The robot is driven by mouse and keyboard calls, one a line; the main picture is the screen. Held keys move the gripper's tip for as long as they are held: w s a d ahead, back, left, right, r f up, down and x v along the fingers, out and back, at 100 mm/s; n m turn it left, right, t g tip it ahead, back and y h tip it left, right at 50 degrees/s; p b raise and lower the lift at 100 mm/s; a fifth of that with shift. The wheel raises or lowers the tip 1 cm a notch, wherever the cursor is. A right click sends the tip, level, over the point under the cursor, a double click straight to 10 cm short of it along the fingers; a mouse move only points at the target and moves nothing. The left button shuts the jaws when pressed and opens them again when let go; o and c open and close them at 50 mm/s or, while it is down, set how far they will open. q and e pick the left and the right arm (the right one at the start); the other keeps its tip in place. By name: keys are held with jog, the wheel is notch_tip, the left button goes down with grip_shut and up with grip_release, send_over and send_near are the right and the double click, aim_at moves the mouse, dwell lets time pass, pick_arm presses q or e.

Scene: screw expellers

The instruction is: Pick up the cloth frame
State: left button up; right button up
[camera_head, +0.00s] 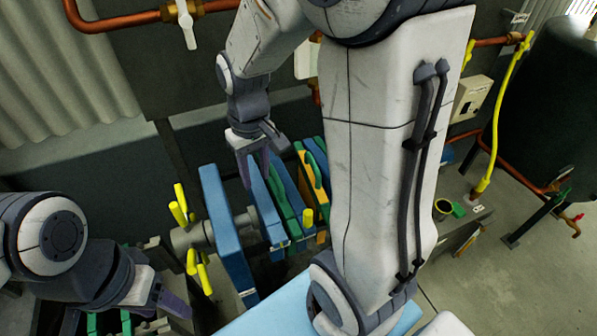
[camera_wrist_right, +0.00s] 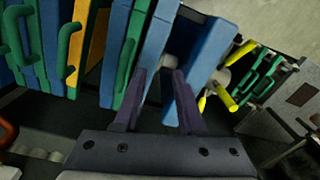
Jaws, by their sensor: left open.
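A row of upright plates and frames stands on the press: a large blue end plate (camera_head: 222,235), a blue plate (camera_head: 265,200), green frames (camera_head: 285,200) and an orange-yellow frame (camera_head: 308,190). I cannot tell which one is the cloth frame. My right gripper (camera_head: 256,170) points down at the blue plates. In the right wrist view its two purple fingers (camera_wrist_right: 160,75) are apart, with a blue plate (camera_wrist_right: 155,45) and a grey shaft beyond them. Nothing is held. My left gripper (camera_head: 125,312) is open and empty at the lower left, partly cut off.
Yellow handles (camera_head: 180,208) stick out around the press spindle. Green handles (camera_wrist_right: 128,60) stand out from the frames. Copper pipes (camera_head: 130,20), a dark tank (camera_head: 550,100) and a yellow pipe (camera_head: 502,110) surround the area. Open floor (camera_head: 500,290) lies to the right.

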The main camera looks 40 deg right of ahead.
jog(key=w+d+f+m+p, duration=0.1)
jog(key=d+m, duration=0.3)
jog(key=d, duration=1.1)
jog(key=p, duration=0.1)
send_over(312, 174)
notch_tip(312, 174, down, 6)
jog(key=shift+s+r, duration=0.1)
jog(key=shift+r, duration=0.15)
notch_tip(312, 174, down, 5)
jog(key=shift+f+p, duration=0.1)
jog(key=shift+p, duration=1)
jog(key=shift+f, duration=0.25)
grip_shut()
jog(key=shift+r, duration=0.1)
